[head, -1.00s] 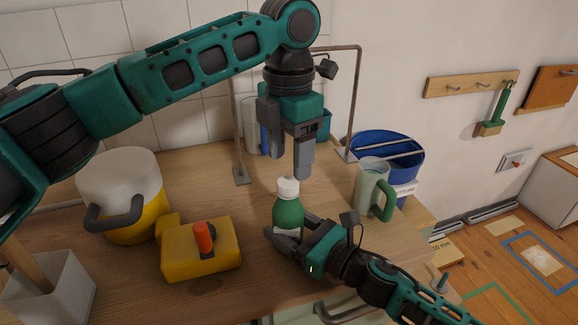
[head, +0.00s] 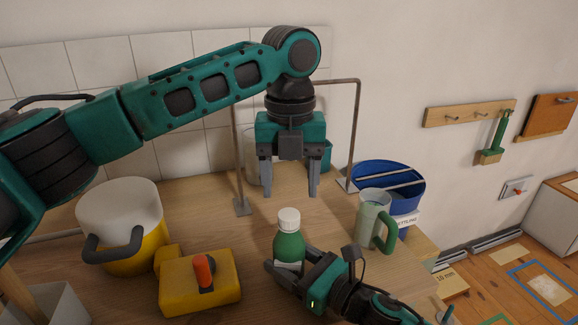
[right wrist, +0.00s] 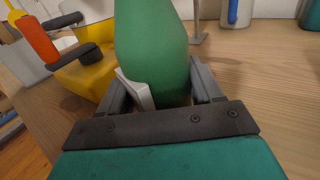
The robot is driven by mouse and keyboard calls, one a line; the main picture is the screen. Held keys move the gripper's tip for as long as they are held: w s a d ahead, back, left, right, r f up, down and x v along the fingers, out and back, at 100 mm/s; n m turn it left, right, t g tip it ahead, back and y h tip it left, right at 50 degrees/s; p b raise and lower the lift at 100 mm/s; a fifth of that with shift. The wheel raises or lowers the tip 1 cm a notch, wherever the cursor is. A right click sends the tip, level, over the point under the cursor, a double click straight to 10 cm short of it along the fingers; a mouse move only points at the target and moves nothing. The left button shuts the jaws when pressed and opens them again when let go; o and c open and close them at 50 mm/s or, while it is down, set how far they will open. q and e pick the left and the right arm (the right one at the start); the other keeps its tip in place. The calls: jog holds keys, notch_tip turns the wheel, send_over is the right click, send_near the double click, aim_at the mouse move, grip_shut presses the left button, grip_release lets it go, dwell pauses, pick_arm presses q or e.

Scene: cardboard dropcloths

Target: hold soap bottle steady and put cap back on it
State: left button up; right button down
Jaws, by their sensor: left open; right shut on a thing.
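The green soap bottle (head: 289,246) stands upright on the wooden worktop, with the white cap (head: 289,219) seated on its top. My right gripper (head: 289,264) is shut on the lower part of the bottle. My left gripper (head: 290,193) is open and empty, pointing down above the cap, with a finger on either side and a gap below. Whether the cap is fully tightened cannot be told.
A yellow block-like thing with an orange knob (head: 203,270) lies left of the bottle, and a white-and-yellow pot (head: 122,215) stands behind it. A clear mug with a green handle (head: 373,218) is at right. A metal frame (head: 358,125) rises behind my left gripper.

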pick_arm(q)
jog(key=n, duration=0.5)
jog(key=shift+r+n, duration=0.2)
jog(key=shift+n, duration=0.1)
jog(key=n, duration=0.3)
jog(key=shift+r+n, duration=0.15)
jog(key=shift+n, duration=0.15)
jog(key=n, duration=0.5)
jog(key=shift+r, duration=0.15)
jog(key=n, duration=0.4)
jog(key=shift+r, duration=0.15)
jog(key=n, duration=0.3)
jog(key=shift+r+n, duration=0.15)
jog(key=shift+n, duration=0.15)
jog(key=n, duration=0.5)
jog(key=shift+a+r, duration=0.1)
jog(key=shift+r, duration=0.05)
jog(key=n, duration=0.3)
jog(key=shift+r+n, duration=0.15)
jog(key=shift+n, duration=0.25)
jog(key=n, duration=0.4)
jog(key=shift+r, duration=0.1)
